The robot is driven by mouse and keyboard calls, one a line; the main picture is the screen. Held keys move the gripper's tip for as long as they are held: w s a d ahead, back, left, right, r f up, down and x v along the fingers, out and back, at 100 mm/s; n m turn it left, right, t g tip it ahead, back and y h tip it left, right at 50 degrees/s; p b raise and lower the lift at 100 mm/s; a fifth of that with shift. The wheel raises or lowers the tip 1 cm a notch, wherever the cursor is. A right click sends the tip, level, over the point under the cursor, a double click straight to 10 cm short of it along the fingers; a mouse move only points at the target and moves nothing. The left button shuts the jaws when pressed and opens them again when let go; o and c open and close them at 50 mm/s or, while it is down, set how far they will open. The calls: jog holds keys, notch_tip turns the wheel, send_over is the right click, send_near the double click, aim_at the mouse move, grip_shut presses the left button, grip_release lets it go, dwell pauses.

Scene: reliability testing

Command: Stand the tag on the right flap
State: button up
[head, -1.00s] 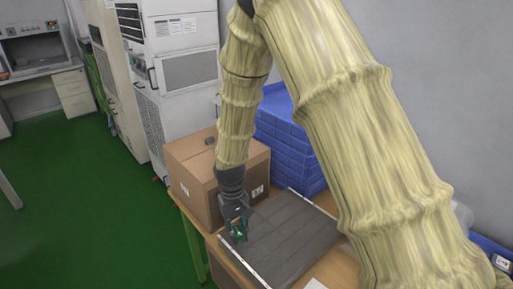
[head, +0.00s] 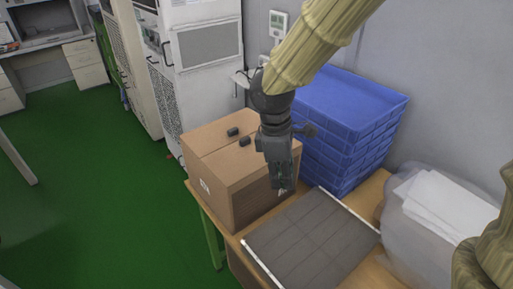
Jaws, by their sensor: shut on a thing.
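A closed cardboard box (head: 262,205) stands on the table, its top split by a seam into two flaps. The right flap (head: 228,168) is the nearer one. Two small dark blocks (head: 233,131) sit on the top, the second one (head: 245,141) close to the seam. My gripper (head: 282,186) points down in front of the right side of the box, with its fingers close together. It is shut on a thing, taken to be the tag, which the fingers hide. I cannot tell its shape or tilt.
A dark grey tiled mat (head: 312,240) with white edges lies right of the box. Blue stacked trays (head: 345,110) stand behind it. A white cabinet (head: 205,50) is behind the box.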

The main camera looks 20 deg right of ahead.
jog(key=shift+w+r+n, duration=0.15)
jog(key=shift+r+n, duration=0.15)
jog(key=shift+r, duration=0.2)
jog(key=p, duration=0.5)
send_over(251, 161)
jog(key=shift+a+f, duration=0.25)
jog(key=shift+f, duration=0.4)
jog(key=shift+w+f+p, duration=0.1)
jog(key=shift+f+p, duration=0.75)
jog(key=shift+f, duration=0.95)
jog(key=shift+f, duration=0.15)
jog(key=o, duration=0.9)
notch_tip(251, 161, up, 12)
jog(key=a+b, duration=0.1)
jog(key=b, duration=0.2)
jog(key=shift+w+a, duration=0.35)
jog(key=shift+w, duration=0.05)
